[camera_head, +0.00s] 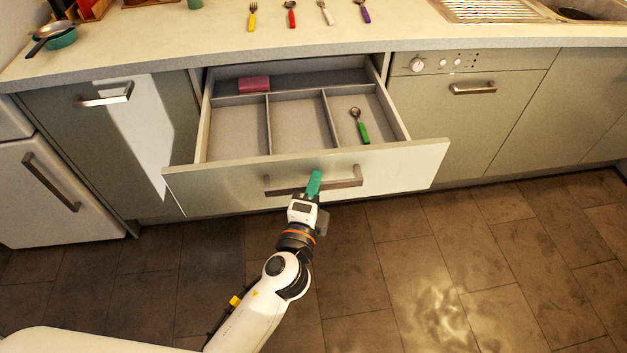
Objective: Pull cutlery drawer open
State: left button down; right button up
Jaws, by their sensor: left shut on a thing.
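The cutlery drawer (235,134) stands pulled out from under the counter, with its inside in plain view. It has a tray with several compartments. A green-handled spoon (360,126) lies in the right compartment and a dark pink block (254,84) lies in the back one. The drawer's metal handle (343,183) runs across its pale front. My left gripper (314,183) is at the middle of this handle, its green fingers shut on the bar. My right gripper is not in view.
On the counter (190,38) above lie a yellow fork (252,16), a red-handled spoon (291,14) and other cutlery. A dishwasher (470,105) is right of the drawer, a cabinet (110,140) left. The tiled floor in front is clear.

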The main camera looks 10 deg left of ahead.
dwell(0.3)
pick_arm(q)
jog(key=c, duration=1.3)
grip_release()
